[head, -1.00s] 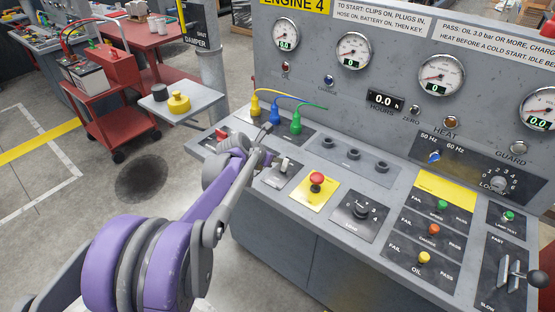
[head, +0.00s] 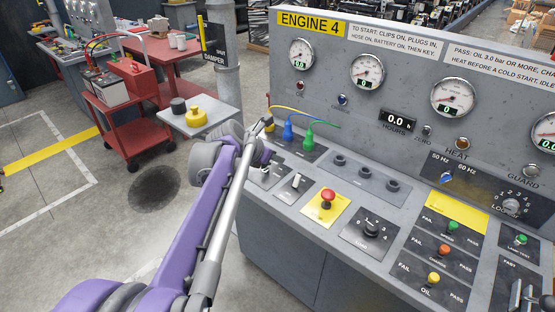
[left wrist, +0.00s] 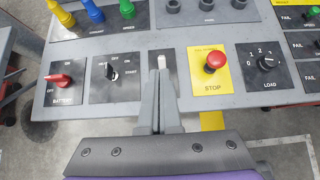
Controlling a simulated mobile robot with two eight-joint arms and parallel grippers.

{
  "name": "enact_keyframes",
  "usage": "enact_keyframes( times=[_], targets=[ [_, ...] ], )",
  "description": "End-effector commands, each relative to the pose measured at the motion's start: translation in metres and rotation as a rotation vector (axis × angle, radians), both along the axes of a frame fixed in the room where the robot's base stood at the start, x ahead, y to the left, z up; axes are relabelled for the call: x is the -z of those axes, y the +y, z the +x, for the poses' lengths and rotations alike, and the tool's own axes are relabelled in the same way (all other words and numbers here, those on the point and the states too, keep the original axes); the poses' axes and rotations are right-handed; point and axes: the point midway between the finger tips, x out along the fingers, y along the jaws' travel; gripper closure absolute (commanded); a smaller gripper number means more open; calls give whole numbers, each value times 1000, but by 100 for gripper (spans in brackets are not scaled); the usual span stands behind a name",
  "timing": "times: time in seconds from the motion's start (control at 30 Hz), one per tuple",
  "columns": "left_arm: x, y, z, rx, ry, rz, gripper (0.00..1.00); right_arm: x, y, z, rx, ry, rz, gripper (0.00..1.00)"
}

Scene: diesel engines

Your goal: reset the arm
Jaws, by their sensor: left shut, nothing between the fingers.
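My left gripper (head: 266,123) is shut and empty, held above the left end of the engine 4 control desk (head: 400,185). In the head view it covers part of the yellow plug near the blue plug (head: 288,132) and the green plug (head: 308,137). In the left wrist view its closed fingers (left wrist: 161,82) point at a pale toggle switch (left wrist: 161,62), between the black start key switch (left wrist: 111,71) and the red stop button (left wrist: 215,61). I cannot tell how far above the desk the tips are. My right gripper is out of view.
A red battery switch (left wrist: 60,80) and load dial (left wrist: 266,61) sit on the desk front. A grey side shelf (head: 205,119) holds a yellow cap (head: 196,116). A red cart (head: 125,115) stands behind it. Open floor lies left of the desk.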

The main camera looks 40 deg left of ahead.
Motion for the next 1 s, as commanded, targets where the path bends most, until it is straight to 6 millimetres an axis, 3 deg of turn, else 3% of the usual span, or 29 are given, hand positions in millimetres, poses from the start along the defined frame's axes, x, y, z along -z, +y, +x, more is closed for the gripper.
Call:
enact_keyframes(
  times=[0.33,0.47,0.57,0.8,1.0],
  targets=[
    [1,-3,-1,13,2,11,100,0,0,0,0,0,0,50],
    [8,-28,-13,149,18,134,100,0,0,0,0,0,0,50],
    [20,-64,-35,381,40,338,100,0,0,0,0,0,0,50],
    [65,-150,-117,1135,57,950,100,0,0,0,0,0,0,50],
    [108,-192,-190,1781,12,1426,100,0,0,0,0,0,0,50]
  ],
)
